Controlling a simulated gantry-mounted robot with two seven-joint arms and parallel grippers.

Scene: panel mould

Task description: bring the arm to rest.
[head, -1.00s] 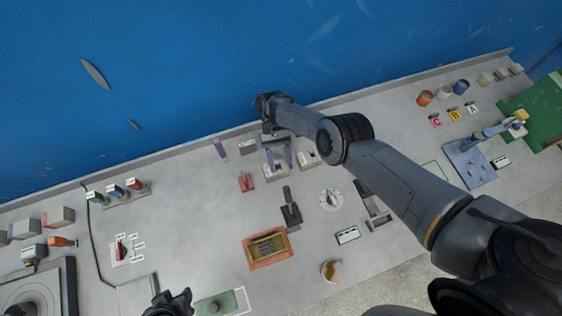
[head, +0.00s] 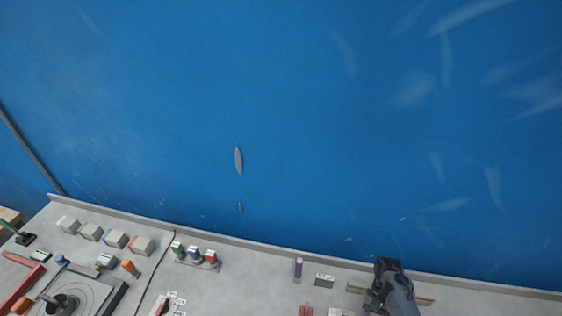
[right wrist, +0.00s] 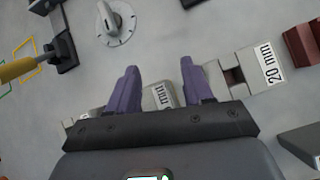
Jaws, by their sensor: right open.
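My right gripper (right wrist: 160,85) is open in the right wrist view, with its two purple fingers apart. My left gripper is in neither current view.
A blue wall (head: 300,120) rises behind the bench (head: 235,285). A white dial (right wrist: 116,22) and a yellow-handled lever (right wrist: 18,70) are near the right gripper. A purple piece (head: 298,268) and a row of coloured pieces (head: 194,254) stand on the bench.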

